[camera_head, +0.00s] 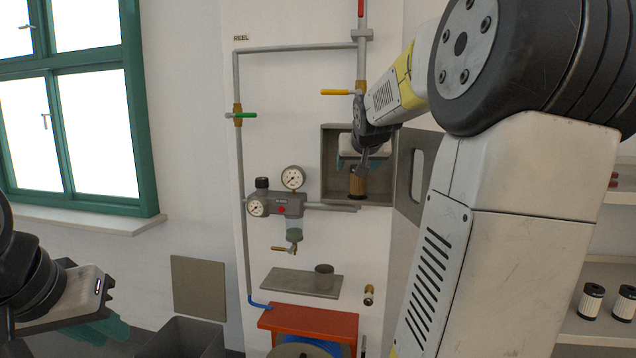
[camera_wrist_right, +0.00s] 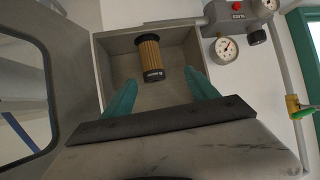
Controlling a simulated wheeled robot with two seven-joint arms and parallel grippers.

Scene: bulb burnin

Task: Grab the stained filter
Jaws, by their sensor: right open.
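The stained filter (camera_head: 357,185) is a brown-yellow pleated cylinder with dark end caps. It stands inside an open grey wall box (camera_head: 378,190). In the right wrist view the filter (camera_wrist_right: 151,58) is in the box (camera_wrist_right: 112,62), ahead of and between my teal fingertips. My right gripper (camera_wrist_right: 160,88) is open and empty, with a gap to the filter. In the head view my right gripper (camera_head: 362,165) is at the box opening, just above the filter, and partly hides the inside. My left gripper (camera_head: 100,328) is low at the left, away from the box; its finger gap is unclear.
The box's grey door (camera_head: 410,175) hangs open on the right. A pipe, gauges (camera_head: 292,177) and a regulator (camera_head: 290,204) are left of the box. White filters (camera_head: 590,300) stand on the right shelving.

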